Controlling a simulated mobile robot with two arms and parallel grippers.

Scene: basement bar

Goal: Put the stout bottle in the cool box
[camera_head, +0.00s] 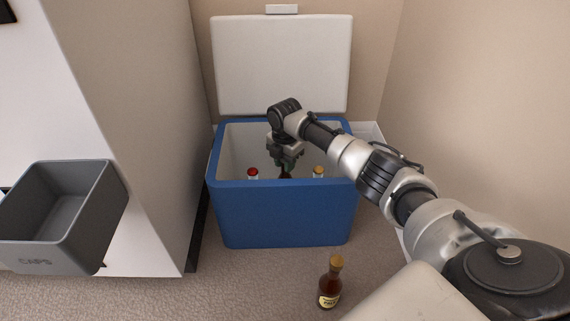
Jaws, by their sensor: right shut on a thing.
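The blue cool box (282,215) stands on the floor against the back wall with its white lid (282,62) raised. My right gripper (285,163) reaches down into the box opening from the right. It is shut on a dark bottle (284,174), which I take for the stout bottle. Only a little of its dark upper part shows between the fingers and the front rim. Its lower part is hidden by the box wall, so I cannot tell whether it touches the box floor. My left gripper is not in view.
In the box, a red-capped bottle (253,173) is left of the gripper and a gold-capped bottle (318,171) right. A brown bottle (329,284) with a pale label stands on the floor in front. A grey bin marked CAPS (90,225) is at the left.

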